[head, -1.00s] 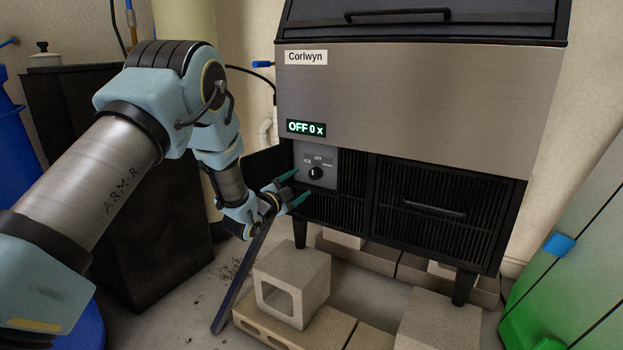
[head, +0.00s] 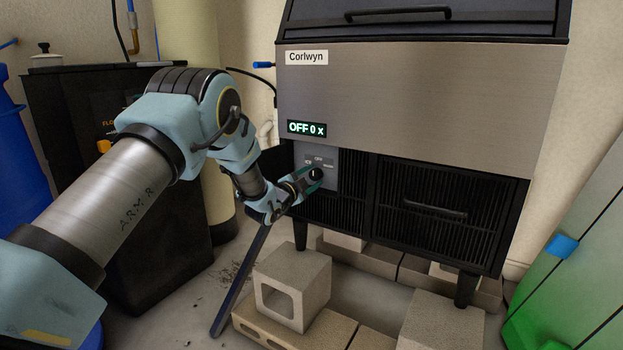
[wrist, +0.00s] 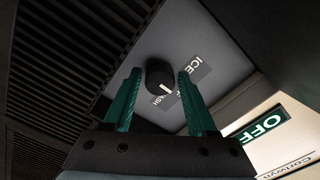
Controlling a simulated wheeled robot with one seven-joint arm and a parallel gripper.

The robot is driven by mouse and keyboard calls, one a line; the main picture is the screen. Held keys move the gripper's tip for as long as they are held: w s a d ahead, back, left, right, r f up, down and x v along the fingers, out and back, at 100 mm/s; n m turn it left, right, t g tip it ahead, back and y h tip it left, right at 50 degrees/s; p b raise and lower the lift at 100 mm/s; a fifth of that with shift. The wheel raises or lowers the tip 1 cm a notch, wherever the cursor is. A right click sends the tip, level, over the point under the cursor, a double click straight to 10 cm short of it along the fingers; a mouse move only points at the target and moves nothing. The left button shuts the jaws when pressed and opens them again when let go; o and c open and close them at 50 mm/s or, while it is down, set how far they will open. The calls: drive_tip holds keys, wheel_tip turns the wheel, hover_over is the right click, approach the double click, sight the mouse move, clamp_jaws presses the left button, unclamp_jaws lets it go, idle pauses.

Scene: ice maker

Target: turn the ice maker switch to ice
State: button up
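My gripper (head: 313,180) is at the panel. In the wrist view its green fingers (wrist: 158,100) are open, one on each side of the knob, with gaps between. Whether the fingertips reach the panel is hard to tell.
Black vents (head: 440,210) fill the ice maker's lower front. Concrete blocks (head: 293,285) lie under and before it. A dark leaning bar (head: 240,283) stands below my gripper. A black cabinet (head: 110,220) is at left, a green unit (head: 575,270) at right.

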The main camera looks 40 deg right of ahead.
clamp_jaws()
